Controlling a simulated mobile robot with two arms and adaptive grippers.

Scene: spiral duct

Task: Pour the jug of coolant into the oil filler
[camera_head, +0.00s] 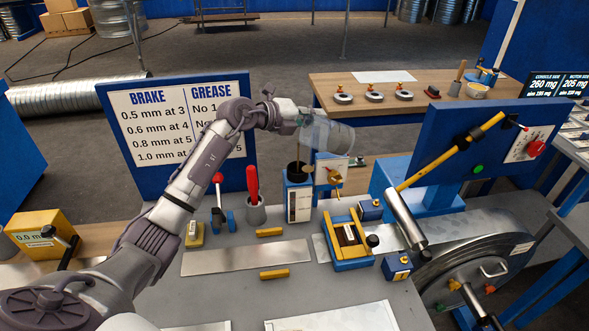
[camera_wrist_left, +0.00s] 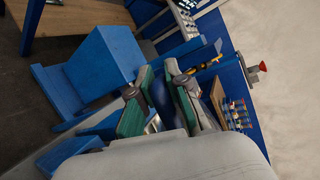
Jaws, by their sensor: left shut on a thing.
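The jug (camera_head: 328,135) is translucent and tilted far over onto its side in the head view. My left gripper (camera_head: 309,113) is shut on it at its upper left side, and it holds the jug above the bench. A thin brown stream (camera_head: 298,152) runs down from the jug's left end. Below it is the oil filler (camera_head: 298,170), a dark round opening on top of a blue box with a white gauge face (camera_head: 299,205). The stream appears to enter the opening. In the left wrist view the green-padded fingers (camera_wrist_left: 160,85) show, but the jug is not clear there.
A brass tap (camera_head: 335,180) on a blue and white block stands just right of the filler. A red-handled tool in a cup (camera_head: 254,200) and a red-knobbed lever (camera_head: 218,190) stand left. A blue panel with a yellow bar (camera_head: 450,150) rises at the right.

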